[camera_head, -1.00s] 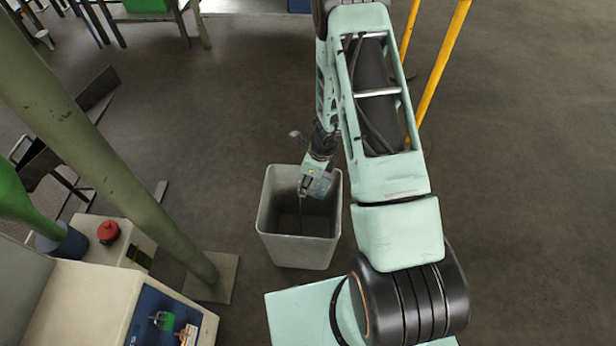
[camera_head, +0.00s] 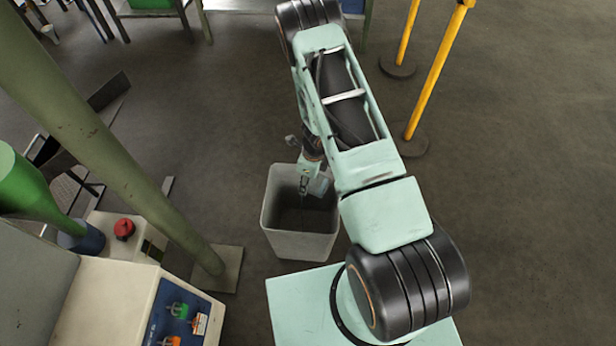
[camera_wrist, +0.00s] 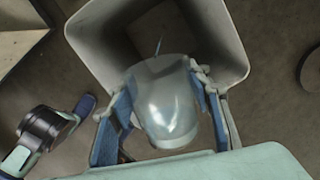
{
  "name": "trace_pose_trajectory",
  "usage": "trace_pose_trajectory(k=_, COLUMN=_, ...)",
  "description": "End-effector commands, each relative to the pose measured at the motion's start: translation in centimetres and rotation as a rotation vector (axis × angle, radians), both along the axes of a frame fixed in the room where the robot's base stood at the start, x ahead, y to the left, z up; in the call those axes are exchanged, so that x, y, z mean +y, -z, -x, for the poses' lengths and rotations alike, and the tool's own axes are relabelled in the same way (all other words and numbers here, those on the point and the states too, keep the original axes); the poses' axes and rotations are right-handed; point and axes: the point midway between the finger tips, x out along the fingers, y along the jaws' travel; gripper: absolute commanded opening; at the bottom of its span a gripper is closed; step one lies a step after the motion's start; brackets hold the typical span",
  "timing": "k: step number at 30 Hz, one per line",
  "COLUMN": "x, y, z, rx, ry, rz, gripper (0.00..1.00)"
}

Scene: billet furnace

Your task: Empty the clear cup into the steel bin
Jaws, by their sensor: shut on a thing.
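The steel bin (camera_head: 300,246) stands upright on the floor, open at the top. My gripper (camera_head: 305,186) is over its opening in the head view, near the back right rim. In the wrist view, my gripper (camera_wrist: 163,92) is shut on the clear cup (camera_wrist: 168,112), with a finger on either side. The cup is in front of the bin opening (camera_wrist: 218,38). A thin bluish sliver (camera_wrist: 158,46) shows just beyond the cup; I cannot tell what it is. The cup's contents and exact tilt are unclear. The cup is not distinct in the head view.
A green-grey post (camera_head: 130,165) rises left of the bin. A control box (camera_head: 185,315) with coloured knobs and a red button (camera_head: 124,229) are at the lower left. Yellow posts (camera_head: 437,75) stand at the upper right.

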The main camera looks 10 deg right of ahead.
Motion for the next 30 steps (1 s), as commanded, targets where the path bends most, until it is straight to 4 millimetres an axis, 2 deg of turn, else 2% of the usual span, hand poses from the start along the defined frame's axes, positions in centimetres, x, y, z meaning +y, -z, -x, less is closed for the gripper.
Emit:
trace_pose_trajectory(k=12, x=0.15, y=-0.53, z=-0.02, rx=0.025, ry=-0.006, rz=0.04, gripper=0.17)
trace_pose_trajectory(k=30, x=0.44, y=-0.15, z=-0.27, rx=0.082, ry=-0.008, rz=0.123, gripper=0.17)
